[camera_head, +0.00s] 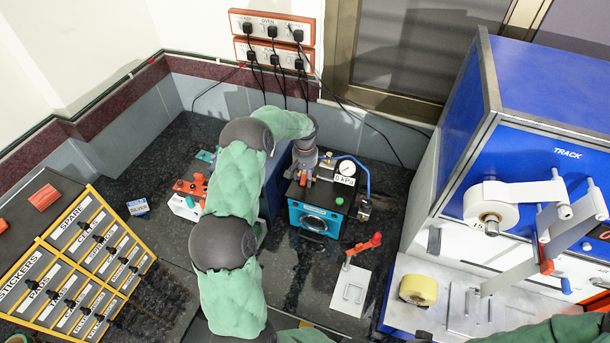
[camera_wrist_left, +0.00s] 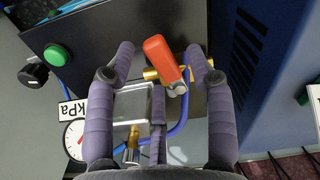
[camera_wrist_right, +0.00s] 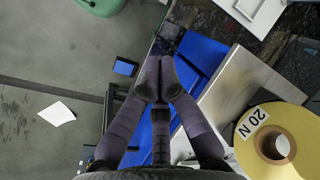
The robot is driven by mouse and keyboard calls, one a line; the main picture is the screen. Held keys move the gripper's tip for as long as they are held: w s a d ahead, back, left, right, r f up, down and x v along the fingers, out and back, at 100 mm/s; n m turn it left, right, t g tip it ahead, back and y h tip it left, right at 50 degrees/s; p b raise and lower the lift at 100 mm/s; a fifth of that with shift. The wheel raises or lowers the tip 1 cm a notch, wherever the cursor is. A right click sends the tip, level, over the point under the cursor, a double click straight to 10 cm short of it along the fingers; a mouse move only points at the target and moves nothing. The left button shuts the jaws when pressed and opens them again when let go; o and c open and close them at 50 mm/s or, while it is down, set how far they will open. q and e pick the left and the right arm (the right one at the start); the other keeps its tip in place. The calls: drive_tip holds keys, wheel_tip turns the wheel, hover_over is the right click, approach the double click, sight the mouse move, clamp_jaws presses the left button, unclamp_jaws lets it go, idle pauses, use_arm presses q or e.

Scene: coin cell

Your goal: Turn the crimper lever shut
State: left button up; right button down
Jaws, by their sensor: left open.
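A dark box with a teal front (camera_head: 315,220) stands at the back middle, with a pressure gauge (camera_head: 347,167) marked kPa on top. In the left wrist view, a red-orange lever handle (camera_wrist_left: 161,60) sits beside brass fittings above the box. My left gripper (camera_wrist_left: 162,62) is open, with one finger on each side of this lever; a gap shows on both sides.
A white plate with a red lever (camera_head: 368,241) lies right of the box. A blue TRACK machine (camera_head: 560,150) with tape rolls fills the right. A labelled yellow rack (camera_head: 75,265) is at left. A blue tube (camera_head: 360,172) loops by the gauge.

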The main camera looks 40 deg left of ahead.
use_arm(q)
clamp_jaws()
drive_tip(key=shift+s, duration=0.1)
drive_tip(key=shift+s+a+f+m+b, duration=0.15)
drive_tip(key=shift+a+m+b, duration=0.1)
drive_tip(key=shift+m+b, duration=0.5)
drive_tip(key=shift+s+a+m, duration=0.1)
drive_tip(key=shift+a+m, duration=0.05)
drive_tip(key=shift+m, duration=0.6)
unclamp_jaws()
